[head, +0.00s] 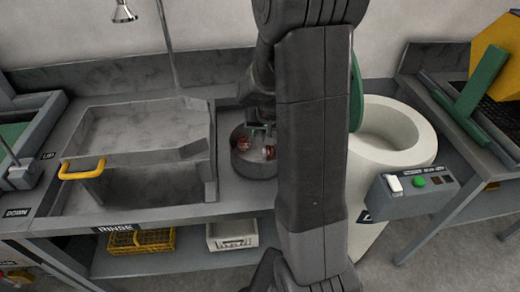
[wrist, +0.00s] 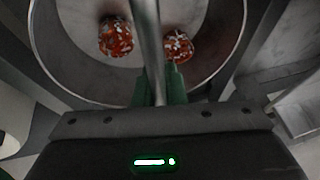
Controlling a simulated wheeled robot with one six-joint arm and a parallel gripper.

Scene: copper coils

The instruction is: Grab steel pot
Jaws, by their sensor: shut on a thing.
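The steel pot (head: 252,169) stands on the grey counter between the rinse basin and the white drum, partly hidden by my arm. Its round rim and inside fill the top of the wrist view (wrist: 72,52). Two reddish copper coils with white flecks lie in it, one at the left (wrist: 115,37) and one at the right (wrist: 178,46). A thin metal bar, seemingly the pot's handle, crosses above the opening (wrist: 150,45). My gripper (head: 262,128) is over the pot, its green fingers (wrist: 172,85) shut on this bar.
The rinse basin (head: 70,185) with a yellow handle (head: 82,168) lies to the left. The white drum (head: 385,150) with an open green lid (head: 356,90) stands close on the right, beside a button box (head: 415,187). A yellow crate (head: 140,241) and a white crate (head: 232,235) sit on the lower shelf.

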